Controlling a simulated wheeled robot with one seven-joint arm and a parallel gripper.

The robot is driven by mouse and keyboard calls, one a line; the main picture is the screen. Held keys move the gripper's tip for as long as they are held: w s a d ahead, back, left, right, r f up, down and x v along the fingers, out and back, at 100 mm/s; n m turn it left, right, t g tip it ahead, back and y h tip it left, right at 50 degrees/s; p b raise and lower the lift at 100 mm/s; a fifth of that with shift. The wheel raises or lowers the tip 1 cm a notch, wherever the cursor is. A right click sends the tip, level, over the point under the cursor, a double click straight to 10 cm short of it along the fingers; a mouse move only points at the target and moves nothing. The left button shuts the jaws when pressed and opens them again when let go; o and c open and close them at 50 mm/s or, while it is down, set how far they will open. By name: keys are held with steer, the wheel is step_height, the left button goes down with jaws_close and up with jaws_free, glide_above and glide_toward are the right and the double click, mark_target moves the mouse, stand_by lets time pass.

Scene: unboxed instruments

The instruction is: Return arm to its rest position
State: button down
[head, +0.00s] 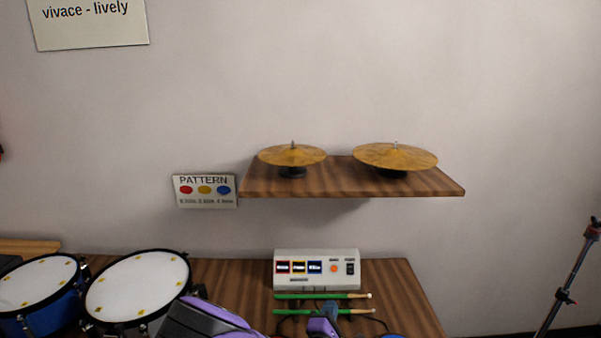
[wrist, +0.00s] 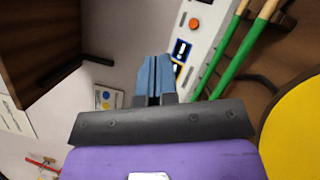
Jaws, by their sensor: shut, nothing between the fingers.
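My gripper shows in the wrist view (wrist: 154,65) with its blue-grey fingers together and nothing between them. In the head view my purple arm comes in at the bottom edge, and the gripper (head: 329,311) is low in front of the white control box (head: 316,258), by the green drumsticks (head: 318,296). The wrist view also shows the box's orange button (wrist: 194,22) and the green sticks (wrist: 226,55) to the right of the fingers. Most of my arm is out of the head view.
A wooden shelf (head: 350,188) with two cymbals hangs above the wooden table (head: 398,287). White-topped drums (head: 137,287) stand at left. A PATTERN sign (head: 205,191) is on the wall. A stand (head: 571,280) is at far right. A yellow disc (wrist: 294,130) fills the wrist view's right edge.

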steer(key=s+d+r+m+g+h, duration=0.35)
steer(key=d+r+m+g, duration=0.5)
steer(key=r, duration=0.55)
steer(key=s+d+r+m+g+h, duration=0.2)
steer(key=s+d+r+m+g, duration=0.2)
steer(key=d+r+m+g, duration=0.75)
steer(key=s+d+r+t+y, duration=0.2)
steer(key=s+r+t+y, duration=0.4)
steer(key=s+r, duration=1.6)
steer(key=s+y, duration=0.2)
steer(key=y, duration=0.3)
steer(key=shift+r+n+t, duration=0.2)
steer(key=shift+n+t, duration=0.1)
steer(key=shift+t, duration=0.1)
